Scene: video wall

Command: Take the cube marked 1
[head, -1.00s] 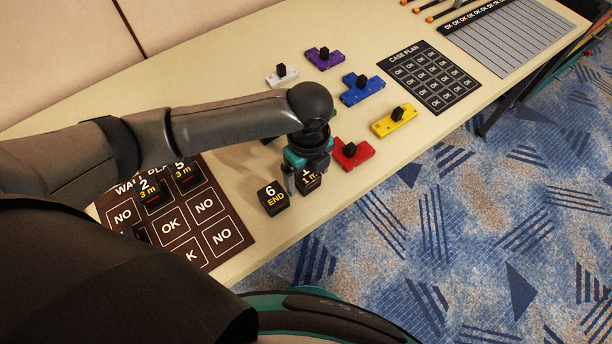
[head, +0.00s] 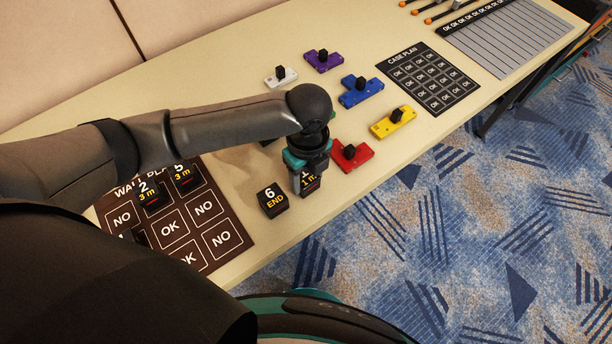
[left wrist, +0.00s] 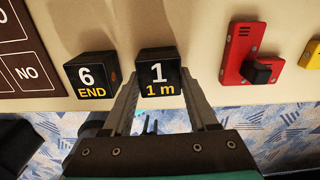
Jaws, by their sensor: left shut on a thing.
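The black cube marked 1 (left wrist: 159,73), with "1 m" in yellow, stands near the table's front edge. In the head view the cube (head: 309,183) is partly hidden by my left gripper (head: 307,172). My left gripper comes down from above and is shut on this cube, with one finger on each side in the left wrist view (left wrist: 160,92). I cannot tell any gap between cube and table. My right gripper is not in view.
A black cube marked 6 (head: 272,200) stands close on the left of the held cube. A red piece with a black knob (head: 351,154) lies to its right. The wall plan board (head: 228,240) carries cubes 2 (head: 149,193) and 5 (head: 184,175).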

